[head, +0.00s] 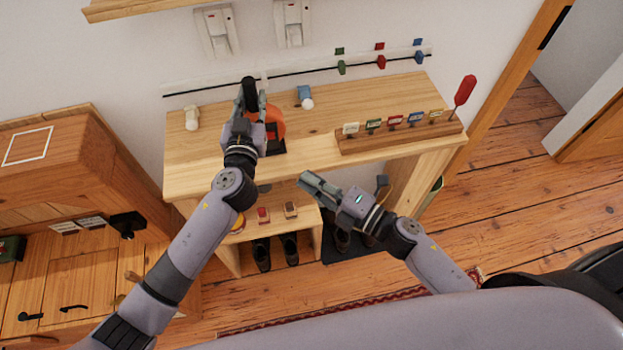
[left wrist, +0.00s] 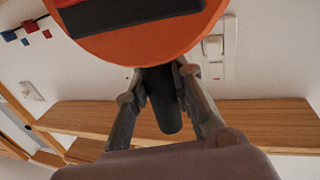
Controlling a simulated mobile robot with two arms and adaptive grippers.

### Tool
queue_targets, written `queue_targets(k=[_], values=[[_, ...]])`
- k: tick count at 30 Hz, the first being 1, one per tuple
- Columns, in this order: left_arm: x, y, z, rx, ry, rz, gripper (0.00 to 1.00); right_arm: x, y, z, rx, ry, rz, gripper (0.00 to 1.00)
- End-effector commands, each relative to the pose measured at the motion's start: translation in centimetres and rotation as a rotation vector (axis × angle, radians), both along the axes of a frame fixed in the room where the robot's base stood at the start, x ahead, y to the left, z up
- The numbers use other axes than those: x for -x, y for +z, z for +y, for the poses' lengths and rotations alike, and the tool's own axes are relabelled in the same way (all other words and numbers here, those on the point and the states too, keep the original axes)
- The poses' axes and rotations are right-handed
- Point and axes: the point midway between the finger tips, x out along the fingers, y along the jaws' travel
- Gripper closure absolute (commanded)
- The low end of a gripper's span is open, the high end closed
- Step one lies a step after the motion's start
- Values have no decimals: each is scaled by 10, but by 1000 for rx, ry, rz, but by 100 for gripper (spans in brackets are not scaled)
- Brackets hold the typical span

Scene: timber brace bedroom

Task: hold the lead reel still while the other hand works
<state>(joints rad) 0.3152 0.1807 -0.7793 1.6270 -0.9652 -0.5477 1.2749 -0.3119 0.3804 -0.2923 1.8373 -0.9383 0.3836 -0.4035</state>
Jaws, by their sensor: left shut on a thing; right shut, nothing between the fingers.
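The lead reel, an orange disc (head: 275,120) with a black stand and a black grip, stands on the wooden bench top (head: 320,122). My left gripper (head: 250,104) is shut on the reel's black grip. In the left wrist view the two fingers (left wrist: 160,85) press on the grip from both sides, with the orange reel (left wrist: 140,42) above them. My left gripper hides part of the reel in the head view. My right gripper (head: 310,182) is shut and empty, in front of the bench's front edge and apart from the reel.
A wooden rack (head: 400,136) with coloured tags stands on the bench's right, beside a red paddle (head: 464,90). A white object (head: 192,118) and a blue-and-white one (head: 306,98) lie on the bench. A low shelf (head: 285,222) with shoes below is underneath. A cabinet (head: 80,170) stands left.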

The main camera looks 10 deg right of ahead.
Motion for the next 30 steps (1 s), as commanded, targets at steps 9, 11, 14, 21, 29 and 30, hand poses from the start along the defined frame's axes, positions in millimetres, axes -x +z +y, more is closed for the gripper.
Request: queue_targets(k=[9, 11, 14, 21, 29, 30], values=[[1, -5, 0, 0, 1, 9, 100, 0, -1, 0, 0, 0, 0, 100], [1, -5, 0, 0, 1, 9, 76, 0, -1, 0, 0, 0, 0, 100], [1, -4, 0, -1, 1, 7, 70, 0, -1, 0, 0, 0, 0, 100], [0, -2, 0, -1, 1, 3, 55, 0, 0, 0, -1, 0, 1, 100], [0, -1, 0, 0, 1, 1, 55, 0, 0, 0, -1, 0, 1, 100], [1, -1, 1, -1, 1, 2, 55, 0, 0, 0, -1, 0, 1, 100]])
